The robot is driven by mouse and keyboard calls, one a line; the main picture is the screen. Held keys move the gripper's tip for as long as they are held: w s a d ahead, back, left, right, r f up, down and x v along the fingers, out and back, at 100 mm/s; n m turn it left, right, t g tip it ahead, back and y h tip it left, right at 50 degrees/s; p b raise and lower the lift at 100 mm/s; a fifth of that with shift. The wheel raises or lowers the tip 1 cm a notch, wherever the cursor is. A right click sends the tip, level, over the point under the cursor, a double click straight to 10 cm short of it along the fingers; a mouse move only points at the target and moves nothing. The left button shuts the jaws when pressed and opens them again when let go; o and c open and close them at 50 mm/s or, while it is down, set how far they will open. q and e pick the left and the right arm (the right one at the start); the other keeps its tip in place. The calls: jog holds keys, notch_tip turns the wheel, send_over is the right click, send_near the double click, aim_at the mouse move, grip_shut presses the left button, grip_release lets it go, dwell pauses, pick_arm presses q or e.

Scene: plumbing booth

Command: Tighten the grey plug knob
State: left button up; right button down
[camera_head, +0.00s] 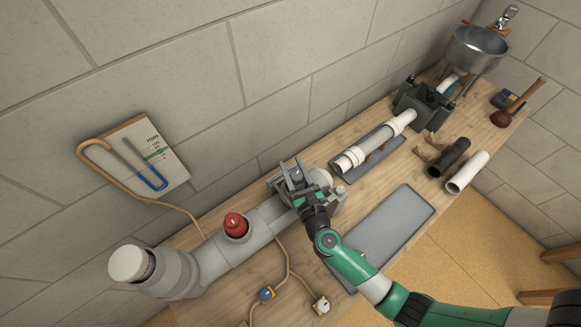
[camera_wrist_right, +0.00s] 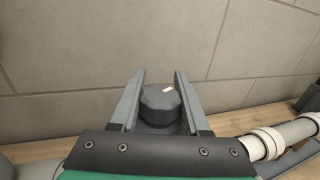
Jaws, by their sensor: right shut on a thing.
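The grey plug knob (camera_wrist_right: 160,104) is dark and faceted, with a small pale mark on its top, in the right wrist view. My right gripper (camera_wrist_right: 160,78) has one finger on each side of it and is shut on it. In the head view my right gripper (camera_head: 290,178) is at the right end of the thick grey pipe (camera_head: 222,252), and it mostly hides the knob there. My left gripper is not in view.
A red knob (camera_head: 235,224) stands on the grey pipe, left of my right gripper. A white pipe (camera_head: 372,142) lies behind. A grey tray (camera_head: 392,226) lies empty on the bench. A metal sink (camera_head: 478,50) is far right.

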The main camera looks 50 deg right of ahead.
jog(key=m+g+h, duration=0.1)
jog(key=h, duration=0.1)
jog(key=m+g+h+b, duration=0.1)
jog(key=m+h, duration=0.1)
jog(key=shift+s+d+f+b, duration=0.1)
jog(key=shift+d+f+b, duration=0.1)
jog(key=shift+b, duration=0.1)
jog(key=m+g+h+b, duration=0.2)
jog(key=g+b, duration=0.1)
jog(key=s+m+g+h+b, duration=0.1)
jog(key=m+g+h+b, duration=0.1)
jog(key=g+b, duration=0.1)
jog(key=d+m+g+h+b, duration=0.1)
jog(key=m+g+b, duration=0.1)
jog(key=b, duration=0.2)
jog(key=shift+s+d+f+m+g+h, duration=0.1)
jog(key=shift+s+m+g+h, duration=0.2)
jog(key=shift+g+h, duration=0.1)
jog(key=shift+s+r+m+g+b, duration=0.1)
jog(key=shift+r+m+g+b, duration=0.1)
jog(key=shift+m+g+b, duration=0.3)
jog(key=shift+c, duration=1.8)
grip_release()
jog(key=shift+d, duration=0.1)
jog(key=shift+r, duration=0.1)
jog(key=v, duration=1.1)
jog(key=shift+a, duration=0.4)
